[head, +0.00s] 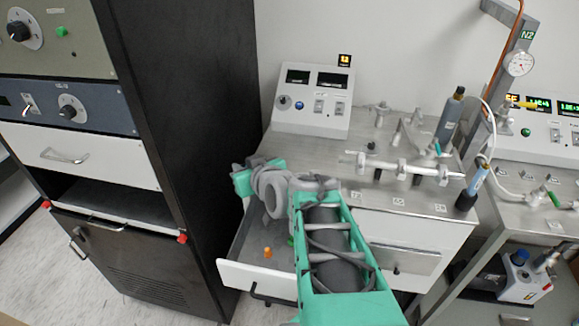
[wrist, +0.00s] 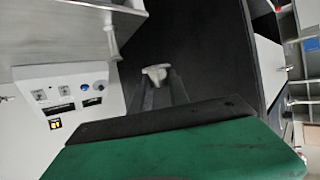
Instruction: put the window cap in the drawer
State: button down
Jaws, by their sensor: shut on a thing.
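My gripper (wrist: 160,82) is shut on a small pale grey piece, which I take to be the window cap (wrist: 156,72), at its fingertips in the wrist view. In the head view my green wrist end is left of the bench, above and behind the open drawer; the fingertips and the cap cannot be made out there. The drawer (head: 258,280) is pulled out at the bench's left front, with a white front and grey inside. My forearm hides its right part. A small orange thing (head: 267,252) is in it.
A tall black cabinet (head: 205,130) stands close on the left. The control box (head: 315,98) sits at the back of the bench and also shows in the wrist view (wrist: 75,100). Glass and metal tubing (head: 400,168) with dark bottles crowds the bench's right side.

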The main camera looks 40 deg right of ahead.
jog(key=s+d+r+m+h+b, duration=0.1)
jog(key=s+d, duration=0.3)
jog(key=d, duration=0.3)
jog(key=s+d+m+h+b, duration=0.1)
jog(key=s+d, duration=0.3)
jog(key=d, duration=0.3)
jog(key=p, duration=0.2)
send_over(309, 166)
notch_tip(309, 166, down, 10)
jog(key=shift+r, duration=0.25)
notch_tip(309, 166, down, 3)
jog(key=shift+r+p, duration=0.15)
jog(key=shift+p, duration=0.35)
jog(key=shift+f, duration=0.3)
jog(key=c, duration=1.3)
grip_release()
jog(key=shift+o, duration=0.2)
jog(key=shift+r, duration=0.15)
